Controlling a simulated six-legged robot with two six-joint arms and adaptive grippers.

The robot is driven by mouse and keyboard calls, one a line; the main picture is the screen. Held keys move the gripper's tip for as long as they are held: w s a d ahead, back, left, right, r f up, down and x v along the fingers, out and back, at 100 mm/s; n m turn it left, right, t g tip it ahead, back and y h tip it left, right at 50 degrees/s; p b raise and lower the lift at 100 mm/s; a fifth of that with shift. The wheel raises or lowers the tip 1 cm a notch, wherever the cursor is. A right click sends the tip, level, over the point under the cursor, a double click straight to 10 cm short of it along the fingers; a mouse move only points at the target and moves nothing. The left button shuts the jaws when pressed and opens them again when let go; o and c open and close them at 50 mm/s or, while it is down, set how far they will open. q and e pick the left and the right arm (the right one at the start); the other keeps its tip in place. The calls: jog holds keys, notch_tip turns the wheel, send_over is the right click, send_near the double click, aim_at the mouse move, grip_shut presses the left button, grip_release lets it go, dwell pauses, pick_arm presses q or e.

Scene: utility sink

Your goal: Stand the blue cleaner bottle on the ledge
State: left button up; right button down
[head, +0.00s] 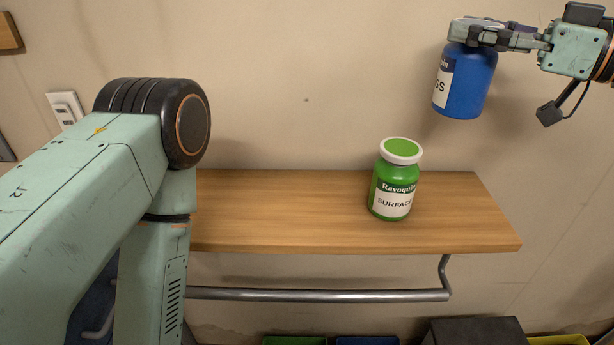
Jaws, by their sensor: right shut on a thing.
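The blue cleaner bottle (466,85), with a white label, is in the air above and to the right of the ledge's back right part. My right gripper (480,36) is shut on its top end, and the fingers hide its cap. The bottle looks near upright, slightly tilted. The wooden ledge (290,215) is fixed to the wall. A green bottle (396,180) with a white-rimmed cap stands on its right half. My left arm fills the left side; its gripper does not show.
A metal rail (320,295) runs under the ledge's front. Below are a dark box (475,331) and coloured bins, partly cut off. A wall outlet (65,108) is at the left. The ledge is clear left of the green bottle and in a smaller space to its right.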

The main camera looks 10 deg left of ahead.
aim_at(439, 74)
jog(key=shift+s+d+f, duration=0.1)
jog(key=shift+s+d, duration=0.4)
jog(key=shift+s, duration=0.4)
jog(key=f, duration=0.2)
jog(key=w+f+b, duration=0.1)
jog(key=f, duration=0.1)
jog(key=a+f, duration=0.1)
jog(key=f, duration=0.1)
jog(key=shift+w+f+b, duration=0.2)
jog(key=shift+b, duration=0.2)
notch_tip(439, 74, down, 11)
jog(key=b, duration=0.2)
jog(key=shift+s+d+b, duration=0.25)
jog(key=shift+b, duration=0.1)
jog(key=c, duration=0.8)
grip_release()
jog(key=shift+w+a, duration=0.1)
jog(key=shift+w, duration=0.05)
jog(key=o, duration=0.4)
jog(key=shift+s+r, duration=0.1)
jog(key=shift+s, duration=0.2)
pick_arm(q)
jog(key=shift+s+d+f+p, duration=0.15)
jog(key=shift+f+p, duration=0.15)
jog(key=shift+p, duration=0.5)
jog(key=shift+s+f+p, duration=0.15)
jog(key=shift+f+p, duration=0.15)
jog(key=shift+p, duration=0.5)
pick_arm(e)
jog(key=shift+v, duration=6)
